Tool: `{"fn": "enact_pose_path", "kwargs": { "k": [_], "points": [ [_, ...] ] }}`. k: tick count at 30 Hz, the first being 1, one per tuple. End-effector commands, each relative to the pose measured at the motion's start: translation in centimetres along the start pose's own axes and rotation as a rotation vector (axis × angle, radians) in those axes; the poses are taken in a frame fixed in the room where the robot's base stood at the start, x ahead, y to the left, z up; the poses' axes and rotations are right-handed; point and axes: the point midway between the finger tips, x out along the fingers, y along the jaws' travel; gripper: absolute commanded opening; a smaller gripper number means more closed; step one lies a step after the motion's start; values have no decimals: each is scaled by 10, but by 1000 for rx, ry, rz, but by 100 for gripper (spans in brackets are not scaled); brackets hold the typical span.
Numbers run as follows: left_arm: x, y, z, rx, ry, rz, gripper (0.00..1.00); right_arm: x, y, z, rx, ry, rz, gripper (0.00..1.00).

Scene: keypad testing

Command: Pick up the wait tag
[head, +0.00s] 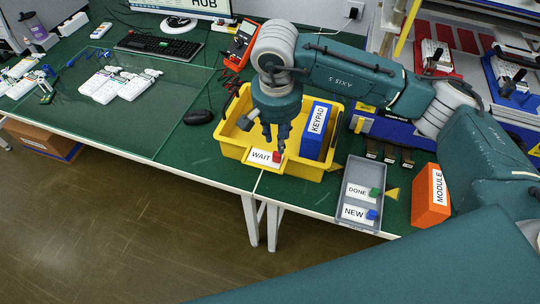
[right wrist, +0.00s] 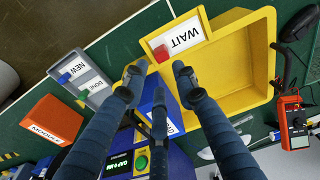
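The wait tag (head: 261,156) is a white plate with black WAIT lettering and a red block at one end. It sits at the front edge of the yellow bin (head: 232,138), and it also shows in the right wrist view (right wrist: 184,35) on the bin's rim. My right gripper (head: 274,142) points down over the bin, close to the tag's red block in the picture. In the right wrist view its fingers (right wrist: 161,69) are spread with nothing between them, and the red block (right wrist: 161,52) shows just beyond the tips. My left gripper is out of view.
A blue KEYPAD box (head: 318,126) stands in the bin's right side. A grey tray (head: 347,211) with DONE and NEW tags and an orange MODULE box (head: 430,194) are to the right. A mouse (head: 198,117) and white devices (head: 117,87) lie left. The table's front edge is close.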

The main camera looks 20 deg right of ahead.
Motion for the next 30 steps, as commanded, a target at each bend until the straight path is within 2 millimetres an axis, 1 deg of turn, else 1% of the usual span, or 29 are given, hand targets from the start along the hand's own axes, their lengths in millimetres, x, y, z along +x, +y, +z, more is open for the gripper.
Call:
{"fn": "enact_pose_path", "kwargs": {
  "k": [1, 4, 8, 11, 15, 19, 22, 28, 29, 30],
  "points": [
    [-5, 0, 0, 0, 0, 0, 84, 8, 1, 1, 1, -5, 4, 28],
    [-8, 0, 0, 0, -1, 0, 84, 21, 0, 1, 2, -5, 1, 28],
    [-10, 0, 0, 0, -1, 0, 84, 31, -1, 2, 0, -5, -2, 28],
    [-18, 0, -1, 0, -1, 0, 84, 38, -2, 2, 2, -7, -1, 28],
    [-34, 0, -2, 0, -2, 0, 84, 58, -4, 3, 1, -9, 1, 28],
    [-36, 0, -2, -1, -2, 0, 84, 77, -4, 2, 2, -7, -2, 28],
    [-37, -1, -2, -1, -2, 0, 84, 83, -5, 2, 0, -5, -3, 28],
    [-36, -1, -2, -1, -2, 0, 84, 84, -5, 2, 0, -4, -5, 28],
    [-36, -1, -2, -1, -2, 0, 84, 84, -5, 2, 0, -4, -5, 24],
    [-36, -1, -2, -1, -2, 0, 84, 84, -5, 2, 1, -4, -5, 16]
  ]
}}
